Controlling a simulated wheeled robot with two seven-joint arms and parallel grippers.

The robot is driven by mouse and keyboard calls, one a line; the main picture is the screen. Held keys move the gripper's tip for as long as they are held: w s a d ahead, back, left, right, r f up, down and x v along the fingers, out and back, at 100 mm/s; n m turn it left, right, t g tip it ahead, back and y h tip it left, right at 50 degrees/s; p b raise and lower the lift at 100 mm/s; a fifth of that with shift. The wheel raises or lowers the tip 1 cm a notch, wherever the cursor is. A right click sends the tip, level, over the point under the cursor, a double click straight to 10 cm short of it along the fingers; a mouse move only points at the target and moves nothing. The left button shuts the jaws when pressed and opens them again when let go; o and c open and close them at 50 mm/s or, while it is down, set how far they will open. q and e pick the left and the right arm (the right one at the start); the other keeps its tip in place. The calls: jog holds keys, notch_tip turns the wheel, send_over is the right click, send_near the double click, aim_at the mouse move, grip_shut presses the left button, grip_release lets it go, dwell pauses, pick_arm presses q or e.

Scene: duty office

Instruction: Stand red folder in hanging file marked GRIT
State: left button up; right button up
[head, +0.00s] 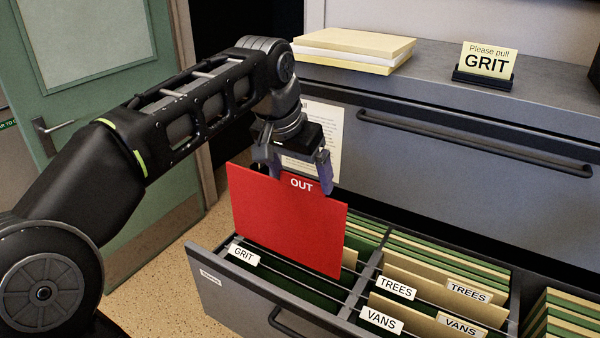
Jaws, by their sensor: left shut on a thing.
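My left gripper (296,172) is shut on the top edge of the red folder (285,220), which is marked OUT. The folder hangs roughly upright over the left part of the open drawer (240,290). The hanging file tab marked GRIT (244,255) is at the drawer's front left, below and left of the folder. The folder's lower edge shows in front of the green files; I cannot tell whether it is inside the GRIT file. My right gripper is not in view.
Tabs marked TREES (397,287) and VANS (381,320) stand right of the GRIT section. On the cabinet top are a stack of folders (353,48) and a "Please pull GRIT" sign (487,62). A closed drawer handle (470,143) juts out above. A green door (80,130) stands at left.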

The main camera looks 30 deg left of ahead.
pick_arm(q)
jog(key=b, duration=0.4)
send_over(301, 235)
jog(key=shift+s+f, duration=0.15)
jog(key=shift+f, duration=0.95)
jog(key=shift+s+f, duration=0.15)
jog(key=shift+f, duration=0.95)
jog(key=shift+f+b, duration=6.8)
jog(key=shift+f, duration=1.85)
jog(key=o, duration=1.6)
notch_tip(301, 235, up, 7)
jog(key=p, duration=0.6)
